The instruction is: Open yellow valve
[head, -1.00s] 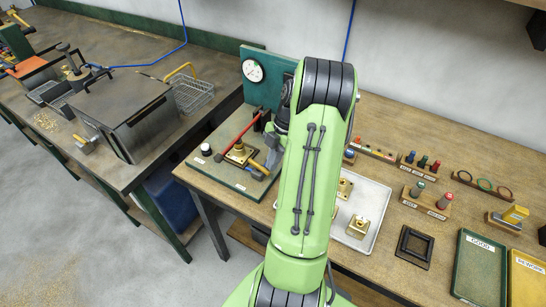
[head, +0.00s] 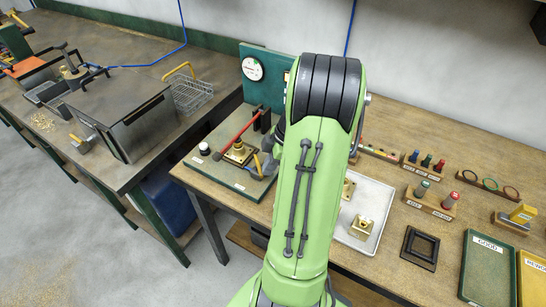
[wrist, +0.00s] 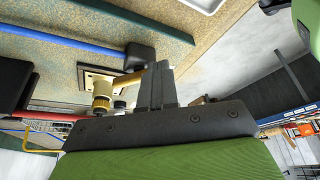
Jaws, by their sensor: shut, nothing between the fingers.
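The yellow valve handle (head: 257,164) juts from a brass fitting (head: 238,153) on the green board at the left end of the wooden bench. In the wrist view the yellow handle (wrist: 130,78) runs up to my fingers, beside the brass body (wrist: 101,102). My gripper (head: 269,167) is shut and empty, down at the right side of the handle. The fingers, also in the wrist view (wrist: 161,84), touch or nearly touch the handle; I cannot tell which. My arm hides part of the board.
A red lever (head: 236,133) stands above the fitting, with a gauge (head: 252,69) on the green panel behind. A white-topped knob (head: 204,148) is to the left. A pale tray (head: 375,205) with brass parts lies right of my arm.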

